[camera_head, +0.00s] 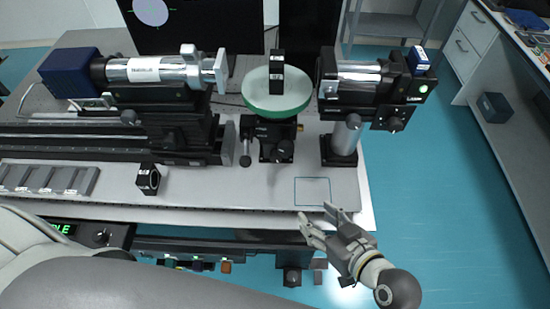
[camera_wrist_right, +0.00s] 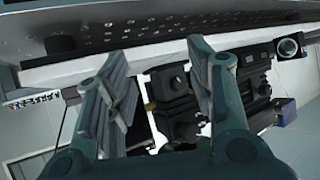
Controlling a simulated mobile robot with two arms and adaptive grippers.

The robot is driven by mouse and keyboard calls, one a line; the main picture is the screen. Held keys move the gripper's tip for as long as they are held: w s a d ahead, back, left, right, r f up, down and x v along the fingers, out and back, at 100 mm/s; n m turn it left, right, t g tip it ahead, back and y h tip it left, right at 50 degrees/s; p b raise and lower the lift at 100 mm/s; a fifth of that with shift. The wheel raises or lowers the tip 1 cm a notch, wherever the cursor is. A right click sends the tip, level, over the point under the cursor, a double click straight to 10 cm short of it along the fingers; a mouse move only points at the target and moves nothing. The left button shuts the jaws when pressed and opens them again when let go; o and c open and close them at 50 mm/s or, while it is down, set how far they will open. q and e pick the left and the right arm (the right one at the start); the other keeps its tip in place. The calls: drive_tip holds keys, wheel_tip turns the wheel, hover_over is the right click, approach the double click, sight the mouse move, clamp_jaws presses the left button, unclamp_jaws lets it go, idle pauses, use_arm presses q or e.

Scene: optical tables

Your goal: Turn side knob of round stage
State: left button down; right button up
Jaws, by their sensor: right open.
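The round stage (camera_head: 262,106) has a pale top and a green rim, and stands on a black mount at the back middle of the table. A black plate with a white label stands on it. Dark knobs show low on the mount, one at its left side (camera_head: 245,160) and one at its front (camera_head: 285,150). My right gripper (camera_head: 315,214) is open and empty at the table's front edge, in front and right of the stage, apart from the knobs. Its open fingers (camera_wrist_right: 153,52) also show in the right wrist view. My left gripper is not visible.
A silver tube with a blue end (camera_head: 145,70) stands left of the stage. Another instrument on a post (camera_head: 345,140) stands right of it. A small black block (camera_head: 148,179) is at the front left. The table around the blue outlined square (camera_head: 312,191) is clear.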

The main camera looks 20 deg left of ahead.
drive_tip(key=w+a+r+m+t+y, duration=0.15)
drive_tip(key=a+r+t, duration=0.3)
drive_tip(key=r, duration=0.55)
drive_tip(key=w+a+r+m+t+y, duration=0.1)
drive_tip(key=w+a+r+t, duration=0.4)
drive_tip(key=r, duration=0.6)
drive_tip(key=m+g+h, duration=0.1)
drive_tip(key=g+h, duration=0.3)
drive_tip(key=h, duration=0.5)
approach(276, 159)
drive_tip(key=shift+s+d+r+y+p, duration=0.25)
drive_tip(key=shift+s+d+r+p, duration=0.1)
drive_tip(key=shift+s+r, duration=0.3)
drive_tip(key=shift+a+f, duration=0.1)
drive_tip(key=shift+f, duration=0.25)
drive_tip(key=x, duration=1)
drive_tip(key=shift+w+f, duration=0.15)
drive_tip(key=shift+f, duration=0.05)
